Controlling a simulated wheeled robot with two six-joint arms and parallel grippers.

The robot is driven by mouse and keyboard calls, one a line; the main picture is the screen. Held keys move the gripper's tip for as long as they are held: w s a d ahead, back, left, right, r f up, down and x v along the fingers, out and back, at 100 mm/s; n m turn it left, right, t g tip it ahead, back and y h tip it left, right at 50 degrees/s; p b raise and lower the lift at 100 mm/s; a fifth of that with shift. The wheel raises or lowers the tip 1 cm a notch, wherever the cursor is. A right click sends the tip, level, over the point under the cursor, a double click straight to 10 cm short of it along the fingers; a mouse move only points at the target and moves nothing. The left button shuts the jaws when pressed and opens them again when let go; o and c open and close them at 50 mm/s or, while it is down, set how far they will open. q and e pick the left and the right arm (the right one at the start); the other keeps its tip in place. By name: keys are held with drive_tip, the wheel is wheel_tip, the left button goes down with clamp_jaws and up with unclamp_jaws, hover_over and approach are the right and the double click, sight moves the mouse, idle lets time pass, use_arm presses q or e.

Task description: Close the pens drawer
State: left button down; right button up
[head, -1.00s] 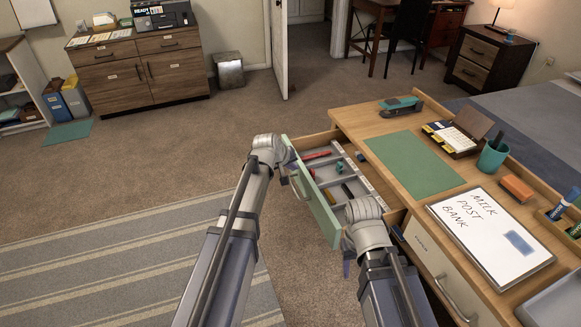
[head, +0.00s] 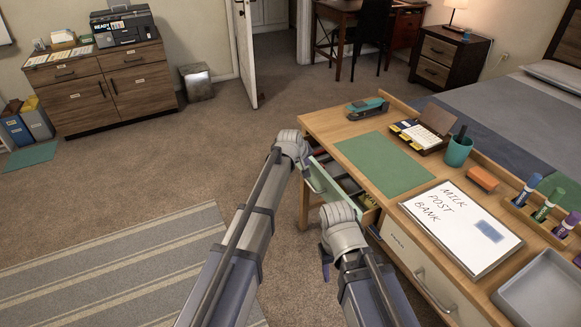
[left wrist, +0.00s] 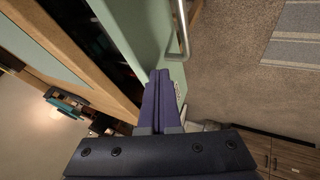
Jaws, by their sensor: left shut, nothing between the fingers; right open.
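The pens drawer (head: 334,184) has a pale green front and sticks partly out of the desk's left side. A strip of its inside shows behind the front. My left gripper (head: 304,168) is at the far end of this front, its fingers mostly hidden by my wrist. In the left wrist view, its shut, empty fingers (left wrist: 158,88) lie against or very close to the green front (left wrist: 140,28), beside the metal handle (left wrist: 183,30). I cannot tell if they touch. My right gripper (head: 326,263) is open and low, near the drawer's near end, partly hidden by my wrist.
The wooden desk (head: 318,122) carries a green blotter (head: 384,163), a stapler (head: 367,106), a whiteboard (head: 462,226), a pen cup (head: 458,152) and a grey tray (head: 545,290). A white-fronted drawer (head: 425,268) sits nearer.

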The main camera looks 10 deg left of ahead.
sight(315, 160)
use_arm(q)
drive_tip(key=shift+w+d, duration=0.55)
drive_tip(key=shift+d, duration=0.25)
drive_tip(key=shift+w+d, duration=0.5)
drive_tip(key=shift+d, duration=0.25)
